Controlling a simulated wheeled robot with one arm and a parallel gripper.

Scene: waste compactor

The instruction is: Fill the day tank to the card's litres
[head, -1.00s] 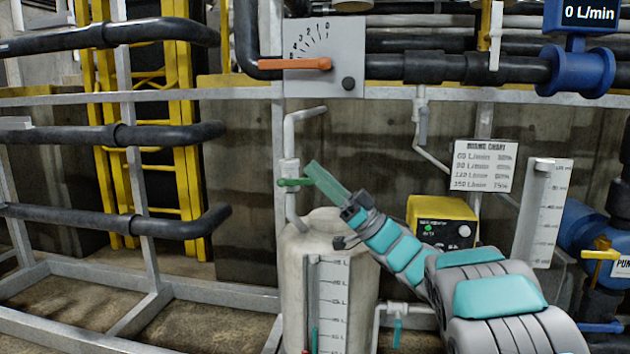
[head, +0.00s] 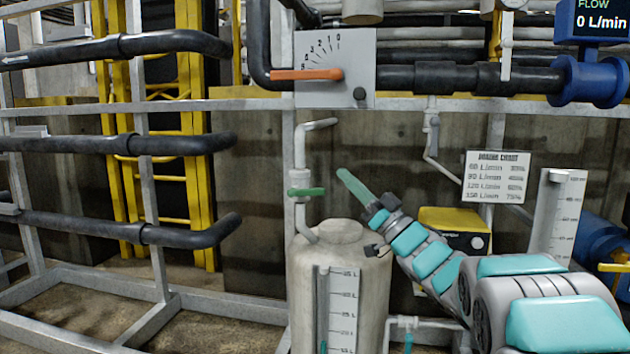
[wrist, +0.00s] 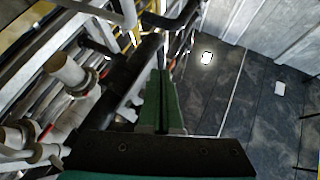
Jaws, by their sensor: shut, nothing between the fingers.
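The pale cylindrical tank (head: 372,290) stands below centre in the head view, with a litre scale (head: 343,310) on its front. A green column (head: 323,346) shows low in the gauge slot beside the scale. A pipe (head: 300,160) rises above the tank and carries a green valve handle (head: 306,192), which lies crosswise to it. My gripper (head: 345,175) is shut and empty, right of the handle and apart from it. Its green fingers also show in the wrist view (wrist: 163,100). No card giving litres can be made out.
A grey dial plate (head: 362,60) with an orange pointer (head: 310,74) is above. The flow display (head: 601,20) reads 0 L/min. A chart card (head: 497,176) with L/min rows, a yellow box (head: 450,220) and a second scale (head: 565,220) are at right. Rails and pipes fill the left.

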